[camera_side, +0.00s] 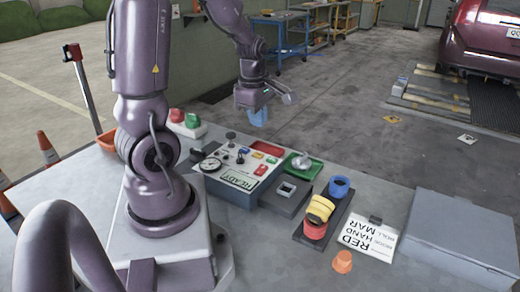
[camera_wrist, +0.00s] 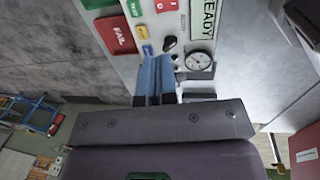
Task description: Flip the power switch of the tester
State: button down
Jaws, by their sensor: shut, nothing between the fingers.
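The tester (camera_side: 236,198) is a grey box with a light sloped panel on the bench; its panel also fills the top of the wrist view (camera_wrist: 182,20). It carries a round gauge (camera_side: 210,165), a READY sign (camera_side: 238,180), coloured lamps, a black knob (camera_wrist: 169,42) and a small blue-tipped lever (camera_side: 241,154). I cannot tell which control is the power switch. My gripper (camera_side: 258,122) is above and behind the panel in the side view, apart from it. Its blue fingers (camera_wrist: 157,60) are together with nothing between them, and they hide part of the panel's edge in the wrist view.
Right of the tester are a green tray (camera_side: 305,172) with a metal part, a rack (camera_side: 322,228) of coloured rolls, a RED HAND card (camera_side: 368,238), an orange piece (camera_side: 343,262) and a grey case (camera_side: 465,235). Red and green buttons (camera_side: 186,122) stand behind. The air above the panel is clear.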

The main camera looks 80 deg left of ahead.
aim_at(259, 170)
jog(key=f, duration=0.4)
jog(key=w+a+f, duration=0.1)
jog(key=f, duration=0.9)
jog(key=shift+w+a, duration=0.15)
jog(key=shift+w, duration=0.05)
jog(key=shift+a+f+g, duration=0.1)
jog(key=shift+f+g, duration=0.05)
jog(key=shift+g, duration=0.15)
jog(key=shift+s, duration=0.1)
jog(key=shift+s+d+r, duration=0.2)
jog(key=shift+s+d, duration=0.25)
jog(key=shift+d, duration=0.15)
jog(key=shift+r, duration=0.1)
